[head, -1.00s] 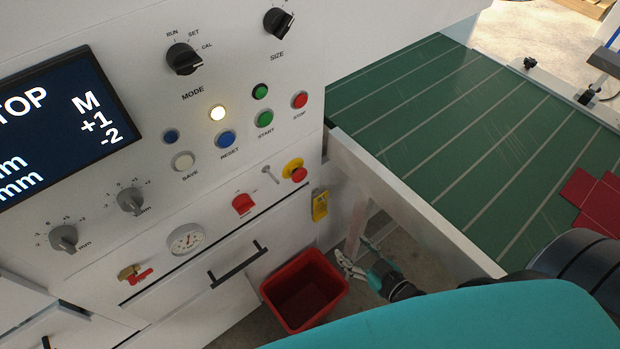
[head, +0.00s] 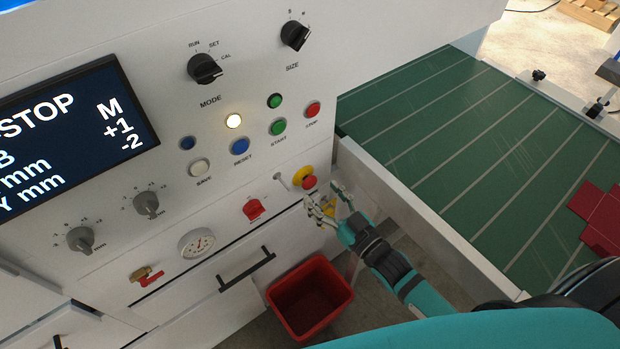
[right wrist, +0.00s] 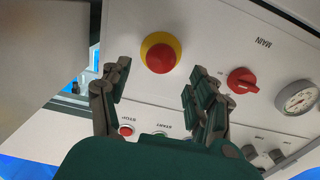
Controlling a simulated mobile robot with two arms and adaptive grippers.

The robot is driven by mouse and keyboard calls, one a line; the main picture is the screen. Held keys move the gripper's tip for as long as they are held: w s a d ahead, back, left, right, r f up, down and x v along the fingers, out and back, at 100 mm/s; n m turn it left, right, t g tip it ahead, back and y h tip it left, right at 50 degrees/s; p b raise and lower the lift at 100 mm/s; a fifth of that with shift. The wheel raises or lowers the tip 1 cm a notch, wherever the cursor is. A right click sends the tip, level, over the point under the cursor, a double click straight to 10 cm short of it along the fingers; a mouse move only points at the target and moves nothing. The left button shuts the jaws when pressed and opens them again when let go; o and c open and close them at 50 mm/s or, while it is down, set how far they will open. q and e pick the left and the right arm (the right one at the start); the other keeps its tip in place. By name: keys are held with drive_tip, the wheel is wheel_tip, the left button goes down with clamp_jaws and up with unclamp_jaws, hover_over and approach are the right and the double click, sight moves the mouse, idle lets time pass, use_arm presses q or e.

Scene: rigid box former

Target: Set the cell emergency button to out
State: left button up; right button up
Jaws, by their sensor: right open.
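The emergency button is a red mushroom head (head: 309,182) on a yellow collar, at the lower right of the white panel. It also shows in the right wrist view (right wrist: 161,57), at the top between the fingers. My right gripper (head: 328,197) is open and empty, just below and right of the button in the head view. In the right wrist view its fingers (right wrist: 158,85) stand apart on either side of the button's line, and I see no contact. Whether the button is pressed or out is unclear. My left gripper is not in view.
Stop (head: 313,109) and start (head: 278,126) buttons are above. A red bin (head: 310,298) stands below. The green conveyor table (head: 480,130) and its white frame lie to the right.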

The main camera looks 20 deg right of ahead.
sight(312, 184)
drive_tip(key=x, duration=0.6)
drive_tip(key=shift+s, duration=0.1)
clamp_jaws()
